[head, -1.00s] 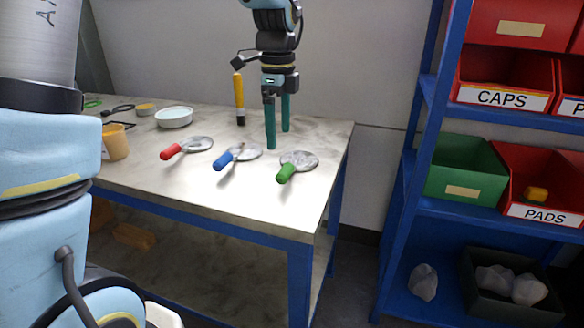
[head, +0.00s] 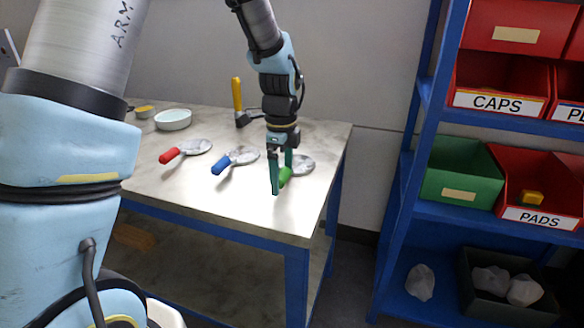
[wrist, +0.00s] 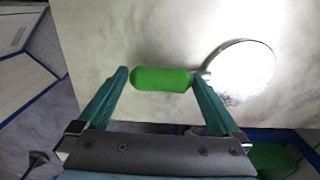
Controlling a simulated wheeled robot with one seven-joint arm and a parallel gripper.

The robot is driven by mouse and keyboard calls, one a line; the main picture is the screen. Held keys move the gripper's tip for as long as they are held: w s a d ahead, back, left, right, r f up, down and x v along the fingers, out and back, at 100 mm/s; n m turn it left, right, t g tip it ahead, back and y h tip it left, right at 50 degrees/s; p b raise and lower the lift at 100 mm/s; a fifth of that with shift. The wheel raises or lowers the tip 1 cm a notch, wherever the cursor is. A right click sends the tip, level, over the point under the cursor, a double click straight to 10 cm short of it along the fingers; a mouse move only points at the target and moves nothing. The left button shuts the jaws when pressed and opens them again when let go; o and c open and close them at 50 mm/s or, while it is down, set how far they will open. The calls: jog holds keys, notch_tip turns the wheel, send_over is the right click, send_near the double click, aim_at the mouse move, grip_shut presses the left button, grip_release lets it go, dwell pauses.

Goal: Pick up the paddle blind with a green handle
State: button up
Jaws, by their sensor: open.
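The paddle blind with a green handle (head: 301,164) lies on the table at the right end of a row of three. In the wrist view its green handle (wrist: 160,79) shows just beyond and between the fingertips, and its round grey disc (wrist: 240,70) lies to the right. My gripper (head: 281,190) is open and empty, pointing down over the green handle; it also shows in the wrist view (wrist: 160,80). The fingers partly hide the handle in the head view. I cannot tell the exact height of the fingertips above the table.
A blue-handled paddle blind (head: 236,160) and a red-handled one (head: 187,150) lie to the left. A white bowl (head: 173,119) and a yellow-handled tool (head: 238,100) stand behind. A blue shelf (head: 423,160) with bins stands right of the table.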

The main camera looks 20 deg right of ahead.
jog(key=shift+c, duration=0.4)
jog(key=shift+w, duration=0.1)
grip_shut()
